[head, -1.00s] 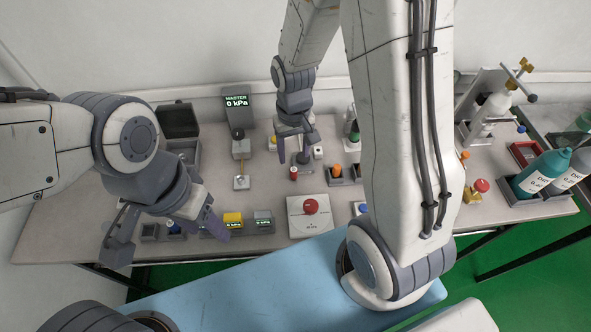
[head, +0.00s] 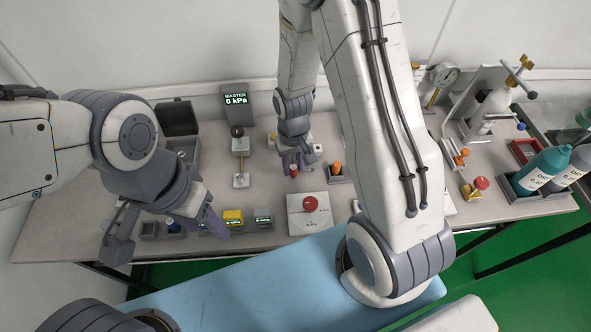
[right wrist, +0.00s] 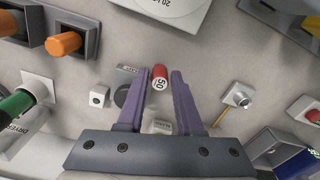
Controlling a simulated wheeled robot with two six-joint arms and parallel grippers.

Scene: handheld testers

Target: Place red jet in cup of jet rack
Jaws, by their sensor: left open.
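The red jet (head: 293,170) stands near the middle of the table. In the right wrist view the red jet (right wrist: 160,77), with a white band marked "50", is between the fingertips of my right gripper (right wrist: 152,82), with a gap on both sides. That gripper (head: 296,172) is open and low over the table in the head view. An orange piece (head: 336,169) sits in a dark cup to the right, likely part of the jet rack; it also shows in the right wrist view (right wrist: 65,43). My left gripper (head: 165,236) is open and empty over the front left edge.
A white plate with a red knob (head: 310,204) lies in front of the jet. Yellow (head: 233,218) and grey (head: 263,219) testers stand front left. The master gauge (head: 236,100) is behind. My right arm hides part of the table's right side. Bottles (head: 541,171) stand far right.

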